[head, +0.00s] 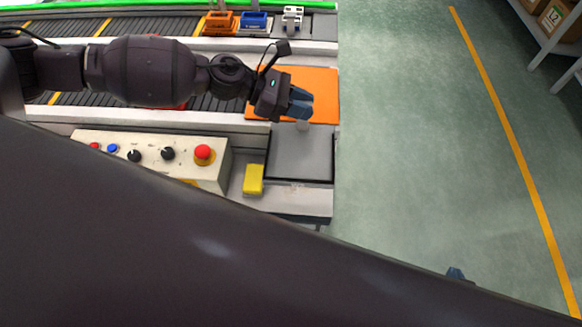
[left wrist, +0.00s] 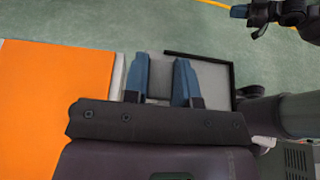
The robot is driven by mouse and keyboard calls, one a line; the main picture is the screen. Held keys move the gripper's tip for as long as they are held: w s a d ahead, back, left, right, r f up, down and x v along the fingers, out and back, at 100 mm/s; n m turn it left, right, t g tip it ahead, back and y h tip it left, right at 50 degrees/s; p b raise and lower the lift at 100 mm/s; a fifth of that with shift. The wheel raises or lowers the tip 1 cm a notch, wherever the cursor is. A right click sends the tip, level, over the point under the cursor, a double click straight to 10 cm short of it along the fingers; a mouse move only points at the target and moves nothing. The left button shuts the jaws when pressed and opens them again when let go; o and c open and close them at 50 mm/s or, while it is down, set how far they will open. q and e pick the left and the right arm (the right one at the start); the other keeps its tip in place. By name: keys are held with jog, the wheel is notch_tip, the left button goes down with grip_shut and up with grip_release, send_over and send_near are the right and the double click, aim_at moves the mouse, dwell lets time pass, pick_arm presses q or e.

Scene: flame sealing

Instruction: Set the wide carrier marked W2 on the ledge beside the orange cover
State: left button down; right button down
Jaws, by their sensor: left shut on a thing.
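The orange cover (head: 325,84) lies flat at the end of the conveyor and fills the left of the left wrist view (left wrist: 45,110). In front of it is a grey, black-edged ledge (head: 300,160), also seen beyond the fingers in the wrist view (left wrist: 215,76). My left gripper (head: 301,103) is over the cover's front part, its fingers (left wrist: 161,78) shut on a pale grey thing, mostly hidden. A small pale piece (head: 302,126) shows just below the fingertips. I cannot read a W2 mark anywhere. Only a tip of my right gripper (head: 456,273) shows, off to the right.
Orange (head: 220,22), blue (head: 254,20) and white (head: 292,17) holders stand at the back. A control box (head: 150,150) with buttons and a yellow block (head: 253,179) are left of the ledge. Shelves with boxes (head: 556,17) are far right. The green floor between is clear.

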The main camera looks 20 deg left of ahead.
aim_at(301, 145)
pick_arm(q)
notch_tip(301, 145, down, 19)
jog(key=b, duration=0.1)
jog(key=shift+r+b, duration=0.2)
jog(key=shift+b, duration=0.2)
jog(key=shift+d+f, duration=0.1)
jog(key=shift+f, duration=0.1)
jog(key=c, duration=0.9)
grip_release()
jog(key=shift+s, duration=0.1)
jog(key=b+v, duration=0.1)
jog(key=v, duration=1.1)
